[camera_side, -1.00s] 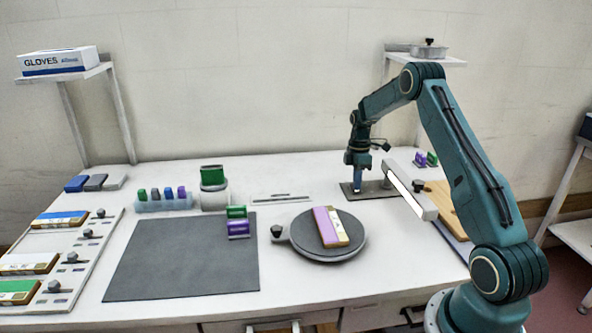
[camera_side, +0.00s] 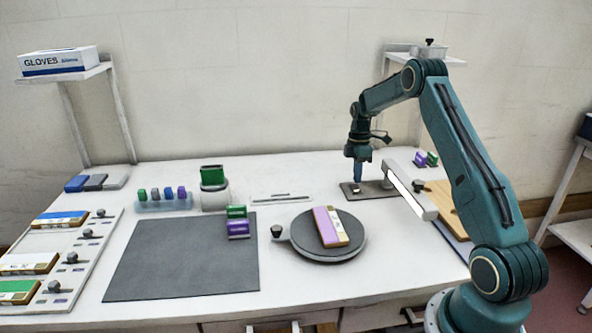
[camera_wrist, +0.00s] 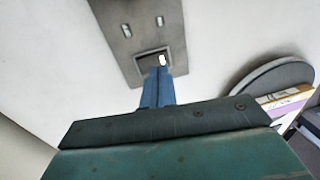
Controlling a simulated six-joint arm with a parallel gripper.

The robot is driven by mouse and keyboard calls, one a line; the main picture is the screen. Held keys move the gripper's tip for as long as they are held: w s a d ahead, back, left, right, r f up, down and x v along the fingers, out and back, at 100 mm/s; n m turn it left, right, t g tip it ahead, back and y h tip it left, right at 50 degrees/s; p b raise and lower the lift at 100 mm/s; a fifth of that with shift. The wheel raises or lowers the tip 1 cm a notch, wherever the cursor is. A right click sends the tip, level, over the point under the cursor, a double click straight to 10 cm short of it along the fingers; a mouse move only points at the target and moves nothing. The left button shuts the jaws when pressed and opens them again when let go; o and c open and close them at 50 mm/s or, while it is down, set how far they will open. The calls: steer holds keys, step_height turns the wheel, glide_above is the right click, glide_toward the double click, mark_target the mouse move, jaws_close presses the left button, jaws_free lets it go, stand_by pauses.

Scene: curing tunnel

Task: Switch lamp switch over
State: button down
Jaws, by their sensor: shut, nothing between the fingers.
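A dark grey switch plate (camera_side: 376,192) lies flat on the bench under my gripper, left of the lamp bar. In the wrist view the plate (camera_wrist: 128,42) bears two small pale marks and a dark square switch (camera_wrist: 165,60) with a bright white part. My gripper (camera_side: 358,179) points down over the left part of the plate, its blue fingers shut and empty. In the wrist view the gripper (camera_wrist: 158,72) overlaps the lower edge of the switch. I cannot tell whether the fingertips touch it. The white lamp bar (camera_side: 412,191) slants beside the plate.
A round dark turntable (camera_side: 300,247) with a purple and white box (camera_side: 326,227) stands in front of the plate. A dark mat (camera_side: 180,265) lies farther left. A wooden board (camera_side: 443,195) lies right of the lamp bar. The bench left of the plate is mostly clear.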

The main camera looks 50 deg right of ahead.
mark_target(356, 192)
step_height(356, 192, up, 12)
steer(key=s+a, duration=0.1)
stand_by(0.4)
steer(key=shift+f, duration=0.1)
steer(key=shift+a, duration=0.1)
steer(key=s+a+r+m+t+h, duration=0.1)
steer(key=s+a+r+m+t, duration=0.15)
steer(key=a+r, duration=0.65)
steer(key=s+a+r+m+t+h, duration=0.15)
steer(key=s+a+r, duration=0.25)
steer(key=a, duration=0.8)
steer(key=s+a+f+m+t+y, duration=0.1)
steer(key=s+a+m, duration=0.4)
steer(key=s+a, duration=0.8)
steer(key=s+f+t, duration=0.1)
steer(key=s, duration=0.2)
steer(key=shift+s+a+f+t, duration=0.2)
steer(key=shift+s+t, duration=0.05)
steer(key=shift+t, duration=0.05)
